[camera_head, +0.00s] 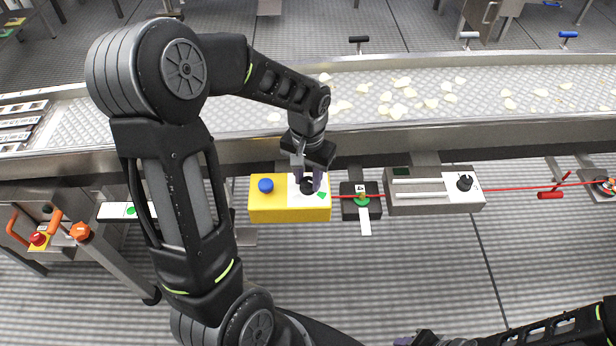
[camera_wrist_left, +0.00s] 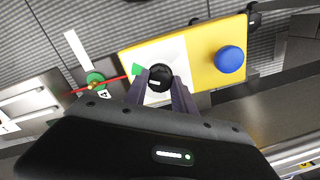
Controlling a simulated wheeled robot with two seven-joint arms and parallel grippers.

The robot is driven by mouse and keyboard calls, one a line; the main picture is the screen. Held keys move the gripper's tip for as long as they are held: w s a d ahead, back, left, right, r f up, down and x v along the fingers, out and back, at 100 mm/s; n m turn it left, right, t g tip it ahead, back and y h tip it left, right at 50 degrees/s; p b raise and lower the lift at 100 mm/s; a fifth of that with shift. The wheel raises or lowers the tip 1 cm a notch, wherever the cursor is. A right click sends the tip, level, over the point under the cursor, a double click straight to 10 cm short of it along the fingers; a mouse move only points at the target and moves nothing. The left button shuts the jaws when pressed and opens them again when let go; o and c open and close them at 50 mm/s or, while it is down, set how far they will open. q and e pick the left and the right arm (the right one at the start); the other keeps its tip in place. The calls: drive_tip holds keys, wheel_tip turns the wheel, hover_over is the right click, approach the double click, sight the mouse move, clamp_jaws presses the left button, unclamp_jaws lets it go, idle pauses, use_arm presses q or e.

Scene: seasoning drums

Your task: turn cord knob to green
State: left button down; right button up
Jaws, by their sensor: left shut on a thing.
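The yellow box (camera_head: 262,208) carries a blue button (camera_head: 265,185) and a white panel with a black knob (camera_head: 307,187) and a green mark (camera_head: 322,195). The red cord (camera_head: 345,196) runs from its right side. My left gripper (camera_head: 308,182) is over the white panel, shut on the black knob. In the left wrist view the knob (camera_wrist_left: 160,77) sits between the fingertips, with a white line on its face. The green mark (camera_wrist_left: 137,69) is beside it, on the cord side. A part of my right arm shows at the bottom right; its jaws cannot be made out.
A black block with a green disc (camera_head: 362,198) and a grey box with a black knob (camera_head: 465,183) stand to the right along the red cord. A conveyor with pale chips (camera_head: 400,110) lies behind. An orange knob and red button are at far left.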

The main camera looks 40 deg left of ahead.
sight(308, 182)
idle(0.3)
use_arm(q)
drive_tip(key=c, duration=1)
unclamp_jaws()
drive_tip(key=shift+c, duration=0.2)
wheel_tip(308, 182, up, 8)
drive_tip(key=shift+f, duration=0.1)
